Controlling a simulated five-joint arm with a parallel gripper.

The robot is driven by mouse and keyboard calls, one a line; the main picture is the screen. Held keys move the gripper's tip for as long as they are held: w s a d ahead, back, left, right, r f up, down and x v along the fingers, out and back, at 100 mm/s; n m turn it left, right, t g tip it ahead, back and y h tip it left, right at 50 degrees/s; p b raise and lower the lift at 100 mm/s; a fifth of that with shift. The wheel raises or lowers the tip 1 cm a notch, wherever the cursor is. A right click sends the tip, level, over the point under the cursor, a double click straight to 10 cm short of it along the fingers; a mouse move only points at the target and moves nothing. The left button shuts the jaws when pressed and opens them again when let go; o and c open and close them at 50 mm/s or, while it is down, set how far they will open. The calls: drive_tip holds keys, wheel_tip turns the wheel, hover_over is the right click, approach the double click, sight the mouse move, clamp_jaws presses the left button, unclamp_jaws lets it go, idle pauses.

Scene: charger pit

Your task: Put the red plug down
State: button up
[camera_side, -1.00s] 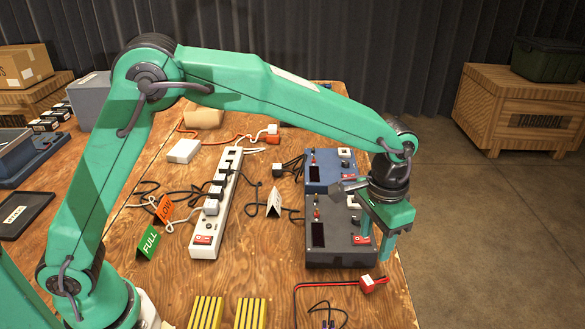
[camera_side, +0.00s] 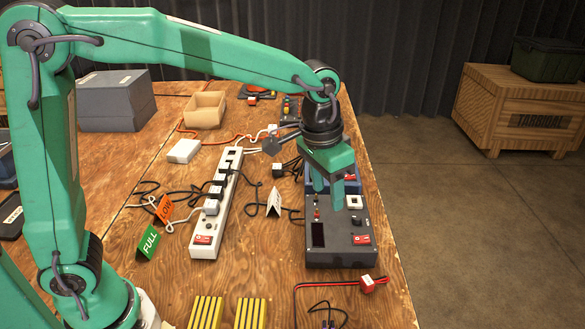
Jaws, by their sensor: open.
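The red plug (camera_side: 367,284) lies on the wooden table near its front right edge, with a red cable running left from it. It is in front of the dark grey charger box (camera_side: 338,256). My gripper (camera_side: 328,197) is open and appears empty. It points down over the back part of the dark grey box, in front of a blue charger box (camera_side: 313,176) that it partly hides. The red plug is well apart from my gripper, toward the camera. I cannot tell whether the fingertips touch the box.
A white power strip (camera_side: 203,241) with plugs and black cables runs along the table to the left. A white folded card (camera_side: 274,202), an orange sign (camera_side: 164,208) and a green FULL sign (camera_side: 149,242) stand nearby. Yellow ribbed blocks (camera_side: 206,312) are at the front.

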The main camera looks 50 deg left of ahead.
drive_tip(key=s+a+r+n+t, duration=0.3)
drive_tip(key=s+a+t, duration=0.1)
drive_tip(key=s+a, duration=1.2)
drive_tip(key=shift+s+a+y, duration=0.3)
drive_tip(key=shift+s, duration=0.75)
